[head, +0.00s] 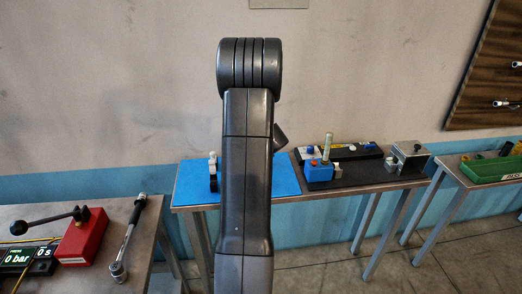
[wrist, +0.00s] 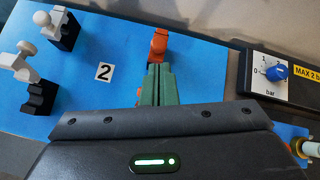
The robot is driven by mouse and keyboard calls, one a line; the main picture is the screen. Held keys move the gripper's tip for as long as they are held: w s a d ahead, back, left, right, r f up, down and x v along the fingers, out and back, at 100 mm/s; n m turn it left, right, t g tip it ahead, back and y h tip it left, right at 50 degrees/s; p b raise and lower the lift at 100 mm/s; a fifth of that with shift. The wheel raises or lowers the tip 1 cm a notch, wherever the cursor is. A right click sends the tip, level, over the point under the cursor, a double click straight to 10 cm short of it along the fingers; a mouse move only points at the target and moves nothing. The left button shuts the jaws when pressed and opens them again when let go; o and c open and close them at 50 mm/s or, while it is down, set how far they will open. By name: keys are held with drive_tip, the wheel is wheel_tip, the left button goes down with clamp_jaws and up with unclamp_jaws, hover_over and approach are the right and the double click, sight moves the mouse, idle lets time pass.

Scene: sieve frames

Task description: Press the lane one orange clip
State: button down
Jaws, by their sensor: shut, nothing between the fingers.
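In the wrist view, an orange clip (wrist: 158,44) stands on the blue mat (wrist: 205,70), straight beyond my fingertips. My gripper (wrist: 158,70) has its green fingers closed together with nothing between them. The tips overlap the clip's lower end in the picture; I cannot tell whether they touch it.
Two white-and-black clamps, one at the upper left (wrist: 58,27) and one below it (wrist: 37,92), stand left of the card. A gauge panel with a blue knob (wrist: 277,73) is at the right. In the head view, a blue block (head: 318,172) stands right of the mat.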

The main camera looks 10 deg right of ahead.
drive_tip(key=shift+r, duration=0.1)
idle(0.5)
drive_tip(key=shift+r+p, duration=0.75)
drive_tip(key=shift+p, duration=0.15)
wheel_tip(320, 180, up, 11)
drive_tip(key=s+d, duration=0.2)
drive_tip(key=shift+s+p, duration=0.25)
drive_tip(key=shift+p, duration=0.05)
